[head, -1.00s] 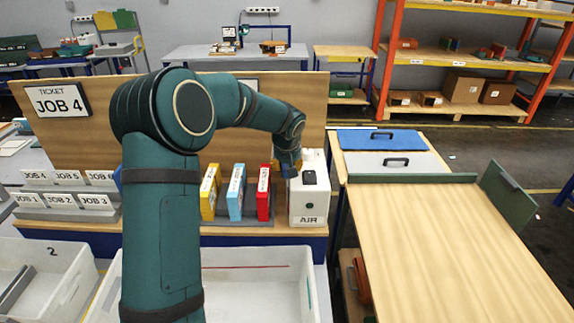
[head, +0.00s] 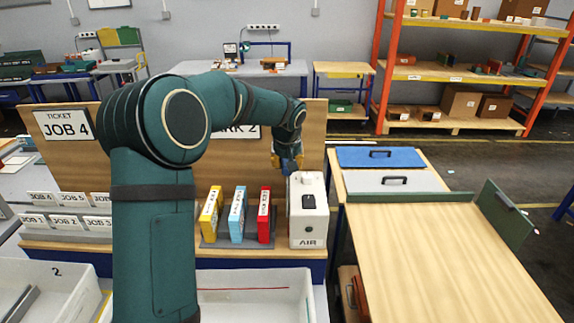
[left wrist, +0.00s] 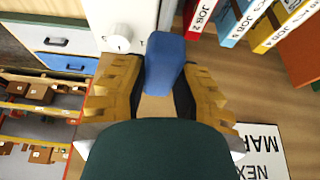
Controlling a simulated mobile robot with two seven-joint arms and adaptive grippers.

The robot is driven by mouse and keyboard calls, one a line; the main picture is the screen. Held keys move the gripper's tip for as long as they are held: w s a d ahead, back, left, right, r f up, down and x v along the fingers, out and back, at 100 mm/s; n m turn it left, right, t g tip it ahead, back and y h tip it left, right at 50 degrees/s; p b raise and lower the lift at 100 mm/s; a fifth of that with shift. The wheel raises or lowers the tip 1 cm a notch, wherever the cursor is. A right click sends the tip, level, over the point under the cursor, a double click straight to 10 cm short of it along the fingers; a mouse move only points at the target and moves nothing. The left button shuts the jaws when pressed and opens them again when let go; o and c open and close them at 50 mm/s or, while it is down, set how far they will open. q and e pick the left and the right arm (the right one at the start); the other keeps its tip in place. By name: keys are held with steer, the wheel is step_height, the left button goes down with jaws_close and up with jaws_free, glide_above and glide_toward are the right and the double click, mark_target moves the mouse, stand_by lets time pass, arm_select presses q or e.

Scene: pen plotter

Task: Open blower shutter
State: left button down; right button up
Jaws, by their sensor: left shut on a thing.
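The blower is a white box (head: 308,212) marked AIR with a black patch on its front, at the right end of the bench. Its white side with a round white knob (left wrist: 118,43) shows in the left wrist view. My left gripper (head: 287,160) is at the blower's upper left rear edge. Whether this piece is joined to the blower I cannot tell. My right gripper is not in view.
Yellow, blue and red job boxes (head: 237,215) stand left of the blower. A wooden back panel (head: 60,160) is behind them. White bins (head: 255,300) are in front. A bare wooden table (head: 440,250) is to the right.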

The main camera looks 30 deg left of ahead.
arm_select(q)
steer(key=c, duration=0.9)
jaws_free()
steer(key=shift+w+f, duration=0.1)
steer(key=shift+c, duration=0.2)
steer(key=v, duration=1.2)
